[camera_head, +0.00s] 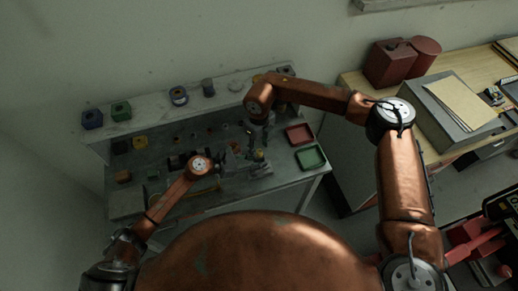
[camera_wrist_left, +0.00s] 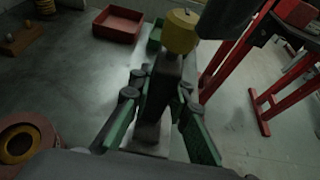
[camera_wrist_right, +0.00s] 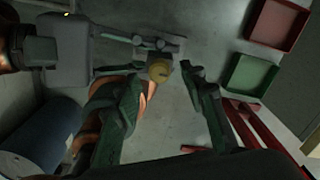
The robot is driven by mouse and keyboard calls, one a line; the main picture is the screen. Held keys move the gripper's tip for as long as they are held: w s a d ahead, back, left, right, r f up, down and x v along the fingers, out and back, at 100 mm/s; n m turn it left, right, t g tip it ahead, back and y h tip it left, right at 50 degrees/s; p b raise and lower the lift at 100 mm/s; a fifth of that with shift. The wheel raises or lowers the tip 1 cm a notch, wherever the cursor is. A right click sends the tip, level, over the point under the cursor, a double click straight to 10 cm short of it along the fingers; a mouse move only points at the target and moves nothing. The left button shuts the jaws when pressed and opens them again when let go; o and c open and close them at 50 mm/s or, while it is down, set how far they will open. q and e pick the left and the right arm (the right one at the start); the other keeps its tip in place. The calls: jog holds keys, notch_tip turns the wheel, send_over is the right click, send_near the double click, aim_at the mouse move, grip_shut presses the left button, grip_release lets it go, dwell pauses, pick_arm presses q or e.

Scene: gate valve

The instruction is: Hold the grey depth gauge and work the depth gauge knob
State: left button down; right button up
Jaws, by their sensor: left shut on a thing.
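The grey depth gauge (camera_wrist_left: 164,88) stands between the green fingers of my left gripper (camera_wrist_left: 158,98), which is shut on it. The yellow depth gauge knob (camera_wrist_left: 181,32) is at the gauge's far end in the left wrist view. In the right wrist view the knob (camera_wrist_right: 160,71) lies between the spread fingertips of my right gripper (camera_wrist_right: 165,80). That gripper is open, and I cannot tell whether a finger touches the knob. In the head view both grippers are over the workbench, and my arms partly hide the gauge.
A red tray (camera_head: 299,134) and a green tray (camera_head: 310,158) lie at the bench's right end. A shelf (camera_head: 145,122) behind holds several small coloured items. A blue cylinder (camera_wrist_right: 40,140) is at the lower left of the right wrist view. Red metal legs (camera_wrist_left: 265,100) stand at right in the left wrist view.

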aim_at(259, 151)
notch_tip(259, 151, up, 10)
dwell(0.3)
jog(key=shift+f, duration=0.15)
pick_arm(q)
jog(key=c, duration=1.7)
grip_release()
jog(key=shift+c, duration=0.2)
